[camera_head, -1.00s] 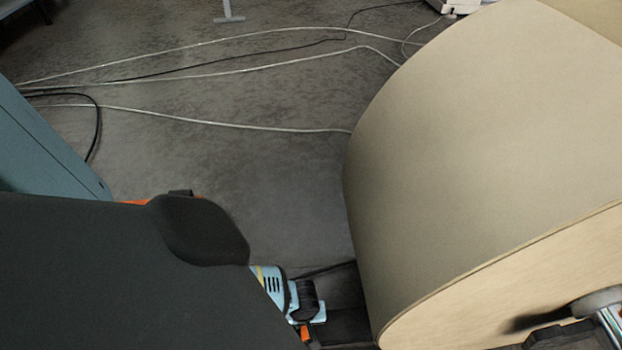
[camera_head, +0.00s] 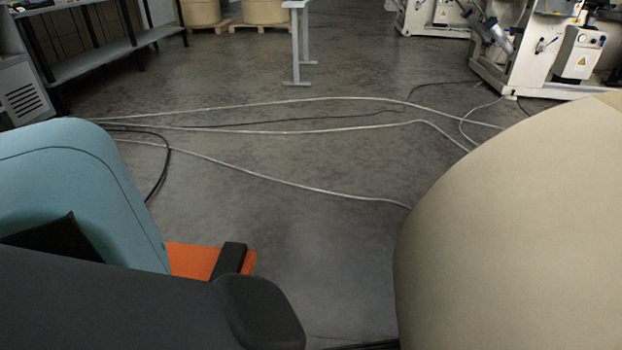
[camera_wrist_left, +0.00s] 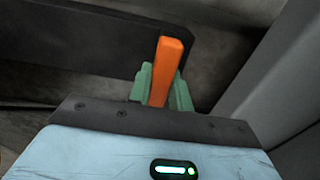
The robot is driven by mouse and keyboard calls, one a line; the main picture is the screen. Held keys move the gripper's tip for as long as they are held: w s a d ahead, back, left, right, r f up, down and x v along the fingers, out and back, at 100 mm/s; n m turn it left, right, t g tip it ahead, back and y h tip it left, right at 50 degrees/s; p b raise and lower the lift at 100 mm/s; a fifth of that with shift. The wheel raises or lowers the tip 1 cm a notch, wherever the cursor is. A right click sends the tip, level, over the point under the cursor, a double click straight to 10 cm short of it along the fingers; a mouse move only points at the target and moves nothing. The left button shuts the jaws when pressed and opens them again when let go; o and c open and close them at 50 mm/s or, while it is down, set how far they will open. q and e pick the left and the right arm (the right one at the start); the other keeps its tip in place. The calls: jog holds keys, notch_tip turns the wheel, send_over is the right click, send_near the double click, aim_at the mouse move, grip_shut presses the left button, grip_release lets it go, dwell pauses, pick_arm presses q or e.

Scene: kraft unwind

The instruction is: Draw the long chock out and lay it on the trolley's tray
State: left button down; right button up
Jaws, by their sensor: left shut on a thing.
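In the left wrist view, the green fingers of my left gripper (camera_wrist_left: 160,90) are shut on an upright orange handle (camera_wrist_left: 168,65). A long dark bar (camera_wrist_left: 80,42), which looks like the long chock, lies behind the handle. I cannot see clearly whether the two are joined. My right gripper is not in view. I cannot make out the trolley's tray.
A large kraft roll (camera_head: 530,230) fills the right side. An orange part with a black piece (camera_head: 195,260) shows at lower left. Pale cables (camera_head: 290,185) cross the open grey floor (camera_head: 300,240). A bench (camera_head: 110,50) and machines (camera_head: 540,45) stand at the back.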

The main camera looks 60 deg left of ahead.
pick_arm(q)
jog(key=c, duration=1.3)
grip_release()
jog(key=shift+c, duration=0.2)
jog(key=shift+o, duration=0.7)
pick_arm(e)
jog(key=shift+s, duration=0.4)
pick_arm(q)
notch_tip(320, 180, up, 8)
jog(key=p, duration=0.5)
jog(key=shift+f, duration=0.1)
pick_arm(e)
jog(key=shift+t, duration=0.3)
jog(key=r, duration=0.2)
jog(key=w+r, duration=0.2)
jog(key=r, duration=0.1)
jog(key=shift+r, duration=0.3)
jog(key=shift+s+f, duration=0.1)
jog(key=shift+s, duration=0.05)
